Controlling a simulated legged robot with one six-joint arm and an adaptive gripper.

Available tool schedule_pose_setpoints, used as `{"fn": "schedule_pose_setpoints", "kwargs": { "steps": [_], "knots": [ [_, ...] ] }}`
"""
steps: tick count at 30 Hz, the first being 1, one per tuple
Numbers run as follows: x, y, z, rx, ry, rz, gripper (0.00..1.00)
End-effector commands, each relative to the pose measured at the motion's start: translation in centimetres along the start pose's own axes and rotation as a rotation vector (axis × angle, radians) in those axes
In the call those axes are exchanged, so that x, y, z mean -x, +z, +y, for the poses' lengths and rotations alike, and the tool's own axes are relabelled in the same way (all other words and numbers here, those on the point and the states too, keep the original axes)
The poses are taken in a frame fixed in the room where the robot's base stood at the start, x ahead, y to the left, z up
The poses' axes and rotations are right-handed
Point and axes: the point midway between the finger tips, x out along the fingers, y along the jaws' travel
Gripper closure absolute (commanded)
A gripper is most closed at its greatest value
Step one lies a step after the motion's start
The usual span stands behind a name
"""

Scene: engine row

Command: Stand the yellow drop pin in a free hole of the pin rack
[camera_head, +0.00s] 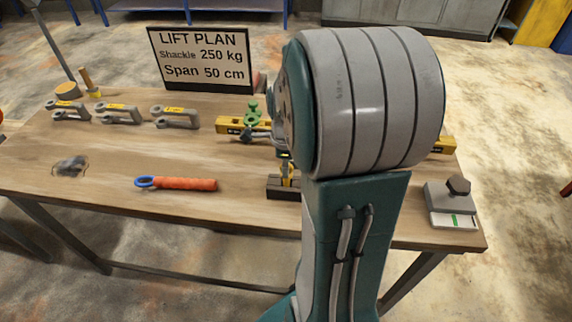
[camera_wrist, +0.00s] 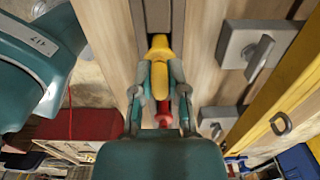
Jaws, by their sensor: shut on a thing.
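The yellow drop pin (camera_wrist: 160,72) is between the fingers of my gripper (camera_wrist: 160,92) in the wrist view. The fingers are closed on it from both sides. My arm covers the right side of the rack. The holes are not clear, and I cannot tell whether the pin's lower end is in one. A dark strip, perhaps the rack, shows at the top of the wrist view.
A yellow beam (camera_head: 229,125) with a green fitting (camera_head: 251,115) lies behind the rack. An orange-handled tool (camera_head: 185,184) lies to the left. A grey block with a dark knob (camera_head: 448,205) stands at right. Several shackles and the lift plan sign (camera_head: 203,60) are at the back.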

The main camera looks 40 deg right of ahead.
Motion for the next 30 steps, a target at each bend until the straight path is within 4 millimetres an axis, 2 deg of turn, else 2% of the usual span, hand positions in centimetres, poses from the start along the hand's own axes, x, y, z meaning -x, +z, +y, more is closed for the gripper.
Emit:
{"fn": "schedule_pose_setpoints", "kwargs": {
  "steps": [7, 8, 9, 10, 11, 23, 26, 30],
  "knots": [
    [-0.6, 0.0, 0.0, 0.000, 0.001, 0.000, 1.00],
    [-0.6, 0.0, 0.0, 0.000, 0.001, 0.000, 0.76],
    [-0.5, 0.0, 0.0, 0.000, 0.001, 0.000, 0.59],
    [-0.5, 0.0, 0.0, 0.000, 0.001, 0.000, 0.45],
    [-0.5, 0.0, 0.0, 0.000, 0.000, 0.000, 0.41],
    [-0.2, 0.0, 0.0, 0.000, -0.001, 0.000, 0.41],
    [0.9, 0.0, -0.1, 0.000, -0.004, -0.001, 0.41],
    [3.6, 0.1, -0.1, 0.000, -0.007, -0.002, 0.41]
  ]
}}
